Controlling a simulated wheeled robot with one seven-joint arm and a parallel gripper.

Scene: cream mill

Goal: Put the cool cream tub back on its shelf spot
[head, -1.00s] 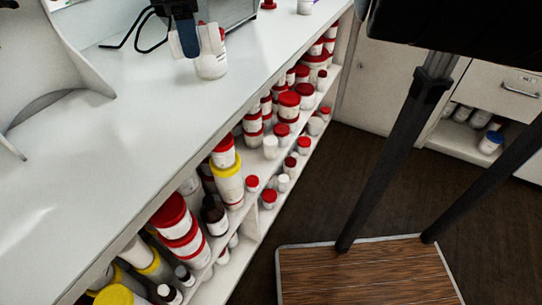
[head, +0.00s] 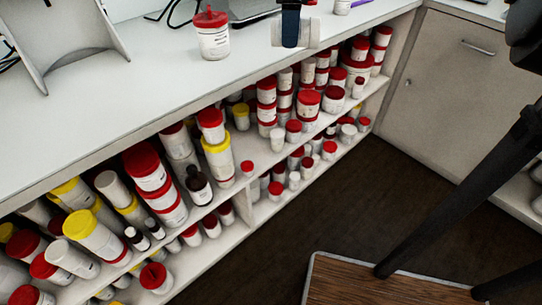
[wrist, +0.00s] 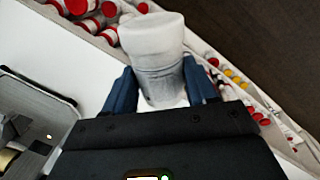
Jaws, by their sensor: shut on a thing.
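My gripper (head: 291,25) is over the front part of the counter, shut on a white tub (head: 310,34). In the wrist view, this tub (wrist: 152,38) has a white lid and a greyish label and sits between the blue fingers of my gripper (wrist: 160,80). In the head view, a dark finger hides the middle of the tub. I cannot read its label or tell whether it is the cool cream tub. The shelf (head: 232,188) under the counter holds many tubs; I cannot make out its empty spot.
A red-lidded tub (head: 213,38) stands on the counter (head: 120,105), left of my gripper. A grey stand (head: 62,45) is at the far left and a dark device (head: 250,10) behind. The shelves are crowded with red-, yellow- and white-lidded tubs. A wooden-topped surface (head: 370,285) is at the lower right.

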